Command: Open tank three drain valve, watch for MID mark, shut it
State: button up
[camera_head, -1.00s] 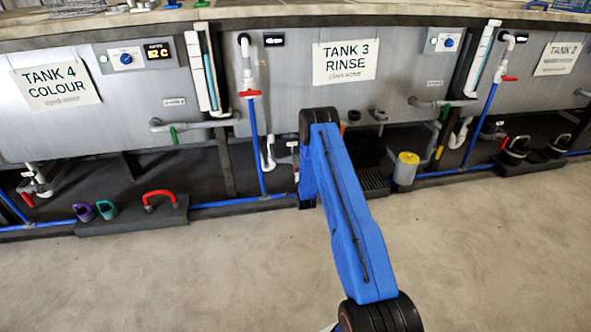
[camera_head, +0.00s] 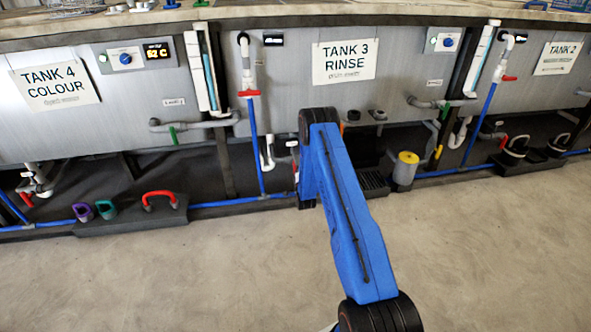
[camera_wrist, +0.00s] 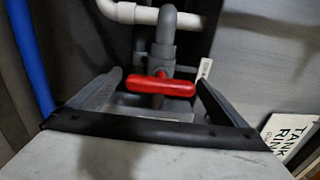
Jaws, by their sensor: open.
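A red valve handle (camera_wrist: 160,86) on a grey vertical pipe (camera_wrist: 163,40) is in the wrist view, turned across the pipe. My gripper (camera_wrist: 157,80) is open, one finger on each side of the handle; I cannot tell whether they touch it. In the head view my blue arm hides the gripper beneath the tank three panel (camera_head: 300,95), which carries the TANK 3 RINSE sign (camera_head: 344,62). Level gauges stand to its left (camera_head: 200,72) and right (camera_head: 479,60); no MID mark is readable and I cannot tell which gauge is tank three's.
A red-handled valve (camera_head: 249,93) sits on the blue pipe at the panel's left. A yellow-topped canister (camera_head: 406,170) and a dark grate (camera_head: 372,183) stand right of my arm. A block with a red handle (camera_head: 130,217) lies at left. The front floor is clear.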

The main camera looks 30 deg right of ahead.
jog(key=v, duration=1.7)
jog(key=shift+s, duration=0.25)
jog(key=shift+a+r, duration=0.1)
jog(key=shift+r, duration=0.05)
